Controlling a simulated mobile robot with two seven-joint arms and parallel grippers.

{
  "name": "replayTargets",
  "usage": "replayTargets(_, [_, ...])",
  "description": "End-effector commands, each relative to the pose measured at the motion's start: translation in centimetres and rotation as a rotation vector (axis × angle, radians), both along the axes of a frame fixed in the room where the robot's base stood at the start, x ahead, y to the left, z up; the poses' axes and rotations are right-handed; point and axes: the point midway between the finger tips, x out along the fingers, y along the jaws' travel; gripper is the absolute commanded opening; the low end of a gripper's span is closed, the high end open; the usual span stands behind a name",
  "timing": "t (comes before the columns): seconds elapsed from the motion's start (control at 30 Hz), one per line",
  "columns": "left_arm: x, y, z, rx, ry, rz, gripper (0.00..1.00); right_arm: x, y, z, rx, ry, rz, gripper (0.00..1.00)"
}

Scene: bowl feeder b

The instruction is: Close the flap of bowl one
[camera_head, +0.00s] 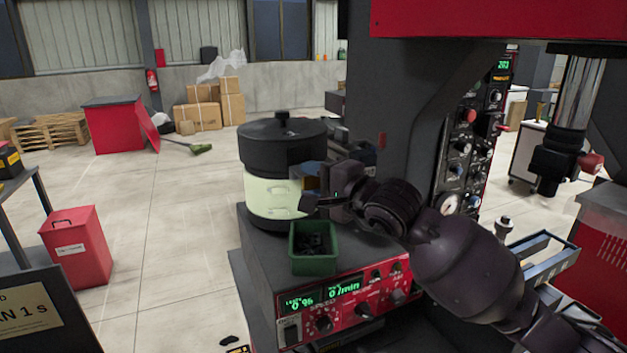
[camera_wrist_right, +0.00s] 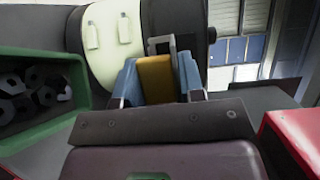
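Bowl one's feeder stands on the control box with a black lidded bowl (camera_head: 283,144) above a cream drum (camera_head: 272,194). My right gripper (camera_head: 322,200) is at the bowl's right front side, close to a small blue-grey part there. In the right wrist view a yellow-brown block (camera_wrist_right: 155,80), which may be the flap, sits between two blue upright parts, with a grey metal loop (camera_wrist_right: 161,44) behind it. I cannot tell whether the blue parts are my fingers or the outlet's walls, nor whether the gripper touches the block. My left gripper is out of view.
A green bin (camera_head: 313,262) of dark nuts stands just in front of the drum, close under my right gripper; it also shows in the right wrist view (camera_wrist_right: 38,125). The red control panel (camera_head: 345,300) is below. A dark machine column (camera_head: 392,110) rises behind my right arm.

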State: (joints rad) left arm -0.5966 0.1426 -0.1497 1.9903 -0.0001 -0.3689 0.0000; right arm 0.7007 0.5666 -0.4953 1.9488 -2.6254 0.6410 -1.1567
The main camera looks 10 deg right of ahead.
Motion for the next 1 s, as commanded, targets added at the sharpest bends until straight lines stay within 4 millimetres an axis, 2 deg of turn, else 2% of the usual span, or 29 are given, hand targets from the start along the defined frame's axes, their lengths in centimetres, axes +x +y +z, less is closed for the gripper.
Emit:
replayTargets(0.27, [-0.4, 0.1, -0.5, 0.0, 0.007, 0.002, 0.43, 0.0, 0.0, -0.4, -0.006, 0.017, 0.0, 0.12])
replayTargets(0.47, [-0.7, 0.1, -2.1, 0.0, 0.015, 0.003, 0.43, 0.1, 0.0, -0.4, -0.028, 0.079, -0.001, 0.12])
replayTargets(0.7, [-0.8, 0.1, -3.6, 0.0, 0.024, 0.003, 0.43, 0.3, 0.1, 0.3, -0.078, 0.228, -0.003, 0.13])
replayTargets(1.0, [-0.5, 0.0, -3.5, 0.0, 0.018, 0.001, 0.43, 0.7, 0.2, 1.3, -0.146, 0.438, -0.003, 0.13])
